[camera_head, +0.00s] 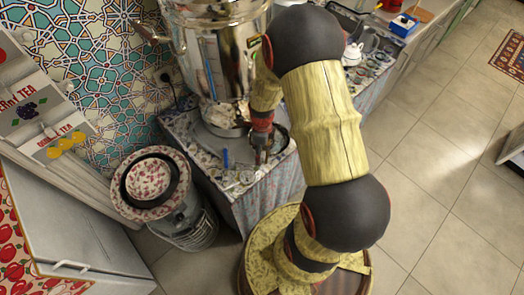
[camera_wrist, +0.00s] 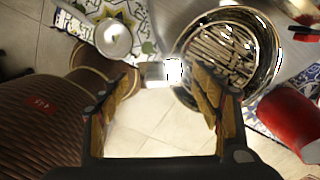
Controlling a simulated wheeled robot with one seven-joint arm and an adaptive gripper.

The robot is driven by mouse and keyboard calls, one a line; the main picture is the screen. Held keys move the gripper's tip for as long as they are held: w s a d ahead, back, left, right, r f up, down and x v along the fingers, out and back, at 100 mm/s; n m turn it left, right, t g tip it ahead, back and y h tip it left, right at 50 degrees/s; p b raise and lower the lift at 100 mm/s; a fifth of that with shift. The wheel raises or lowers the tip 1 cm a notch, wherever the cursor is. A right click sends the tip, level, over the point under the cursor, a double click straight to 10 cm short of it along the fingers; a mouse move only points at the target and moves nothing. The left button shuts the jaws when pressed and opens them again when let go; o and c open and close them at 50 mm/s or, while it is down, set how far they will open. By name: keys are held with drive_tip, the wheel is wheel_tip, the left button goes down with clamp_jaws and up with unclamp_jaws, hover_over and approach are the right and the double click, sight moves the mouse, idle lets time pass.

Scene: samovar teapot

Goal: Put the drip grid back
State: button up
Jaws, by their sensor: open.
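My gripper (camera_wrist: 163,85) is open, with nothing held between its fingers. In the wrist view, a round shiny metal dish (camera_wrist: 277,58) lies ahead and to the right of the fingers. Light and dark slats, which look like the drip grid (camera_wrist: 225,48), show inside its rim; I cannot tell how they sit. A bright metal tab (camera_wrist: 160,73) shows between the fingertips, at the dish's left side. In the head view, my gripper (camera_head: 261,150) points down over the counter, in front of the big silver samovar (camera_head: 226,65). It partly hides a dark round rim (camera_head: 284,140) there.
A small blue item (camera_head: 225,158) and clear glassware (camera_head: 240,180) stand on the patterned counter, left of my gripper. A flowered bowl (camera_head: 150,180) tops a bin at left. A red object (camera_wrist: 290,120) is at right in the wrist view. Open tiled floor (camera_head: 440,190) lies right.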

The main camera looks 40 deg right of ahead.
drive_tip(key=a+r+n+t+p, duration=0.1)
drive_tip(key=a+r+n, duration=0.15)
drive_tip(key=r, duration=0.75)
drive_tip(key=a+r+n+p, duration=0.1)
drive_tip(key=r+n, duration=0.2)
drive_tip(key=r, duration=0.7)
drive_tip(key=s+a+r+n+t, duration=0.2)
drive_tip(key=s+a+r+n, duration=0.3)
drive_tip(key=r+n, duration=0.5)
drive_tip(key=s+a+r+n+t, duration=0.2)
drive_tip(key=s+a+r+n, duration=0.4)
drive_tip(key=r+n, duration=0.4)
drive_tip(key=a+n, duration=0.1)
drive_tip(key=n, duration=0.2)
drive_tip(key=shift+s+a+r+t, duration=0.15)
drive_tip(key=shift+s+a+t, duration=0.05)
drive_tip(key=shift+a+t, duration=0.1)
